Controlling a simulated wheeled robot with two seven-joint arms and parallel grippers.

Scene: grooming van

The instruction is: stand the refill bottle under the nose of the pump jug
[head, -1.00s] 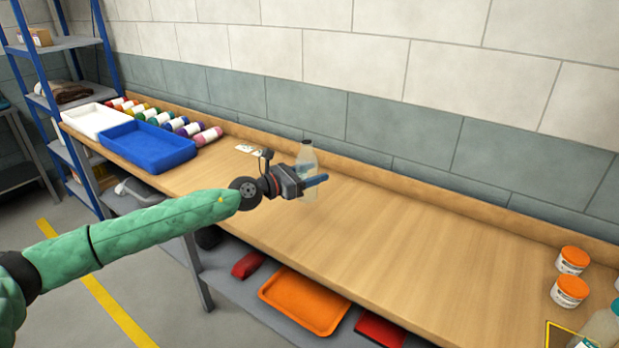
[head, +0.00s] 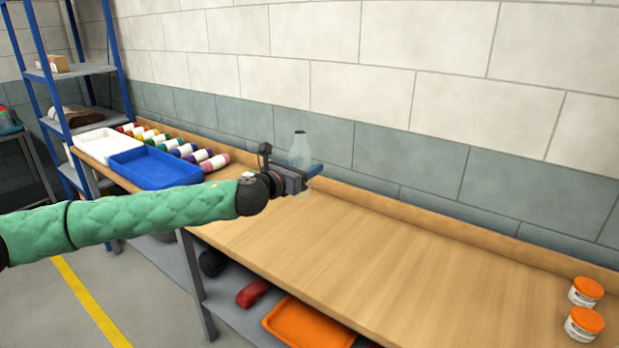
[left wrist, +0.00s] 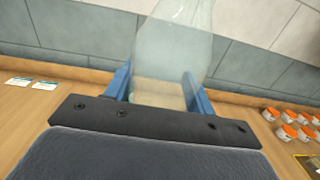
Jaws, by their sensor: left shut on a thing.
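The refill bottle (head: 300,150) is clear and pale, with a dark cap in the head view. My left gripper (head: 312,172) is shut on it and holds it upright over the back part of the wooden bench. In the left wrist view the bottle (left wrist: 172,55) stands between the two blue fingers (left wrist: 160,90), its top cut off by the picture edge. The gripper hides part of its lower body in the head view. The pump jug is in neither view now. My right gripper is not in view.
Orange-lidded jars (head: 585,322) stand at the bench's right end. A blue tray (head: 155,185), a white tray (head: 100,160) and several coloured bottles (head: 190,153) occupy the left end. The middle of the bench (head: 350,255) is clear. A wall runs behind.

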